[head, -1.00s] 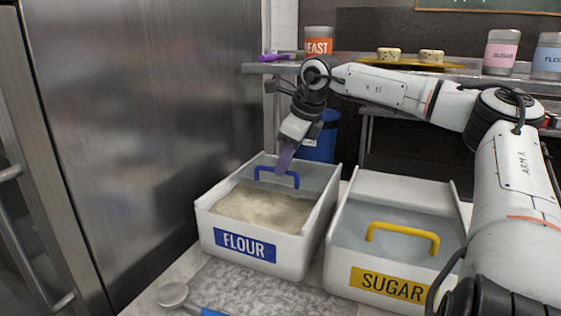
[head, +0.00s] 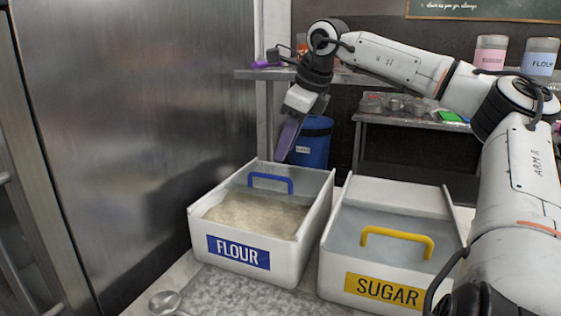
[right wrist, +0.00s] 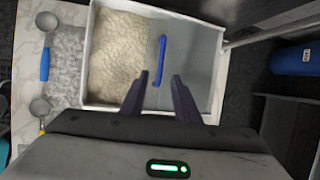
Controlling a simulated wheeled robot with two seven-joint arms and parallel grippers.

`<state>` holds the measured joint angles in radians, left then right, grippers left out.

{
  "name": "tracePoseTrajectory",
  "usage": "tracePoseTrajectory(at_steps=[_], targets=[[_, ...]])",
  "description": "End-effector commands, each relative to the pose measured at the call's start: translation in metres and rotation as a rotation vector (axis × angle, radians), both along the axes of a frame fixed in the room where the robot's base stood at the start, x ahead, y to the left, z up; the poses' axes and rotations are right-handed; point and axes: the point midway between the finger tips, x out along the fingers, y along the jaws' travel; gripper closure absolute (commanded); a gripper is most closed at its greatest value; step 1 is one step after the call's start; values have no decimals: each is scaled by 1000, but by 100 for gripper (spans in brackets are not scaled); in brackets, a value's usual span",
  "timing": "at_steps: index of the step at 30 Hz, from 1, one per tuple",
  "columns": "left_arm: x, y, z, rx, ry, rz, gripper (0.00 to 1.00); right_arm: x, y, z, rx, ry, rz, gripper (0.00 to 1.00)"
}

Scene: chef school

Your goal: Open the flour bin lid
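The white flour bin (head: 233,252), with a blue FLOUR label, stands on the counter. Its grey see-through lid (right wrist: 197,68) with a blue handle (head: 270,183) covers only the back part. Bare flour (head: 255,214) shows in the front part. In the right wrist view the blue handle (right wrist: 160,60) lies just beyond my right fingertips. My right gripper (head: 285,157) is above the back of the bin, apart from the handle. Its two dark fingers (right wrist: 160,84) are spread with nothing between them. My left gripper is not in view.
The sugar bin (head: 450,232) with a yellow handle (head: 397,240) stands close on the right. A steel door (head: 130,130) rises on the left. A metal scoop (head: 165,301) lies in front. A blue container (head: 312,145) and shelves stand behind.

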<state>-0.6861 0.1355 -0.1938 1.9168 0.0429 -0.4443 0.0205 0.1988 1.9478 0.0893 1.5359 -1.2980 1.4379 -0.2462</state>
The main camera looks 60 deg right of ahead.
Motion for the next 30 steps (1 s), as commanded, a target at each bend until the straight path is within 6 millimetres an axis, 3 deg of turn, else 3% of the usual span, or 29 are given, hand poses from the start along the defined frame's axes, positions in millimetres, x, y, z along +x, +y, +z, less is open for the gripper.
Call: tracePoseTrajectory(at_steps=[7,30], targets=[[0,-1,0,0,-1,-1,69,-10,2,23,-1,0,1,71],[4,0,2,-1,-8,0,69,-11,3,24,0,0,1,71]])
